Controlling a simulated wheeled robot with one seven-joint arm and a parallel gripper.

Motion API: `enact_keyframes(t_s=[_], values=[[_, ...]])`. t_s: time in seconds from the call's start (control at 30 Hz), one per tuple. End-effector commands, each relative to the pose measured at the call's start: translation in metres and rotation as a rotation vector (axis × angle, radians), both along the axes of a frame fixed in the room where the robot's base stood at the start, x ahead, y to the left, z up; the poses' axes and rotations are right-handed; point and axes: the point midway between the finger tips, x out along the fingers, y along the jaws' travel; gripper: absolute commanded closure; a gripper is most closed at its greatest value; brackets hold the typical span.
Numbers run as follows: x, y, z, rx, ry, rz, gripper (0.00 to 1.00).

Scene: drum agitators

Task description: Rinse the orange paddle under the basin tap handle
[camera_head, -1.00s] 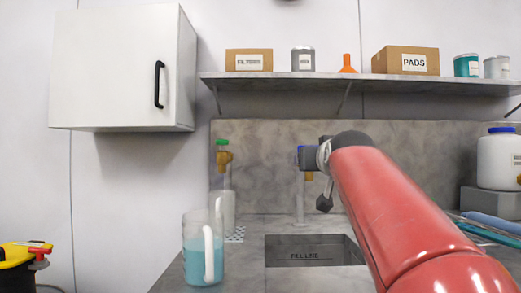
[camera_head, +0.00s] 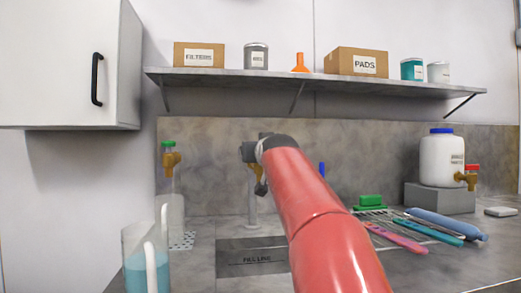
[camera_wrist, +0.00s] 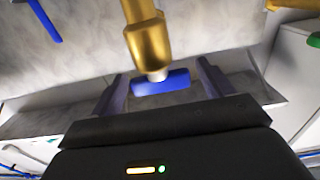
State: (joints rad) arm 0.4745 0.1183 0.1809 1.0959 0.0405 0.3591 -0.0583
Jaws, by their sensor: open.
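The basin tap is brass; its body (camera_wrist: 146,38) shows in the wrist view, with its blue handle (camera_wrist: 172,84) between my fingers. My gripper (camera_wrist: 160,76) is open around the handle, with a finger on each side; contact is unclear. In the head view my gripper (camera_head: 249,152) is at the tap above the sunken basin (camera_head: 253,262), marked with a fill line, and hides the handle. Some brass of the tap (camera_head: 255,178) and its pale post (camera_head: 252,206) show below. I cannot make out an orange paddle in any view.
A green-handled tap (camera_head: 170,158) stands left, near a jug of blue liquid (camera_head: 136,270). Pink (camera_head: 398,238), teal (camera_head: 436,230) and blue (camera_head: 450,222) tools lie right. A white container (camera_head: 442,158) with a red-handled tap stands on a block. A shelf (camera_head: 310,82) spans above.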

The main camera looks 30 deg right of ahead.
Motion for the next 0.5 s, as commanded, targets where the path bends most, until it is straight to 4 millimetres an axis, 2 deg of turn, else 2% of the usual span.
enact_keyframes(t_s=[0.13,0.4,0.5], values=[[-0.0002,0.0002,-0.0002,0.000,0.000,0.000,0.20],[-0.0004,0.0002,-0.0001,0.000,0.000,0.000,0.55],[-0.0005,0.0001,-0.0001,0.000,0.000,0.000,0.65]])
